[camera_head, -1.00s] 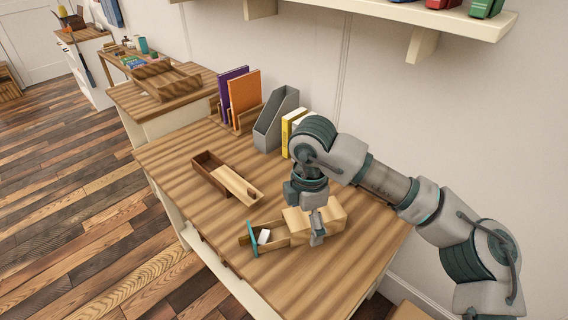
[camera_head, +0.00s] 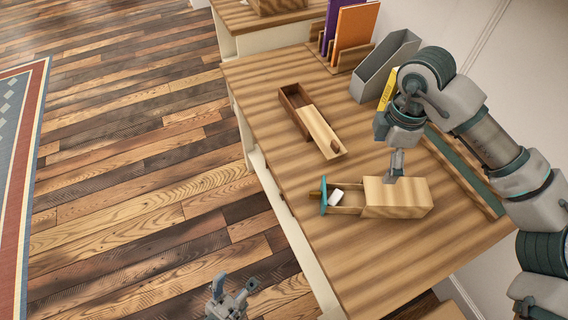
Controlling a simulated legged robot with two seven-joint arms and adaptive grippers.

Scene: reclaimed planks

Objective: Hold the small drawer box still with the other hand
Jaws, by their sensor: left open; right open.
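The small drawer box (camera_head: 410,197) is pale wood and lies on the striped wooden table (camera_head: 300,190). Its drawer (camera_head: 350,199) is pulled out to the left, with a teal front (camera_head: 323,196) and a small white block (camera_head: 336,197) inside. My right gripper (camera_head: 395,174) is open and empty, pointing down at the far edge of the box's top; whether it touches cannot be told. My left gripper (camera_head: 234,296) is open and empty at the bottom of the view, left of the table and well apart from the box.
An open wooden box with a sliding lid (camera_head: 320,132) lies behind the drawer. A grey file holder (camera_head: 384,68) and upright orange (camera_head: 354,27) and purple books stand at the back. A long green-topped strip (camera_head: 462,168) runs along the right. The table's front left is clear.

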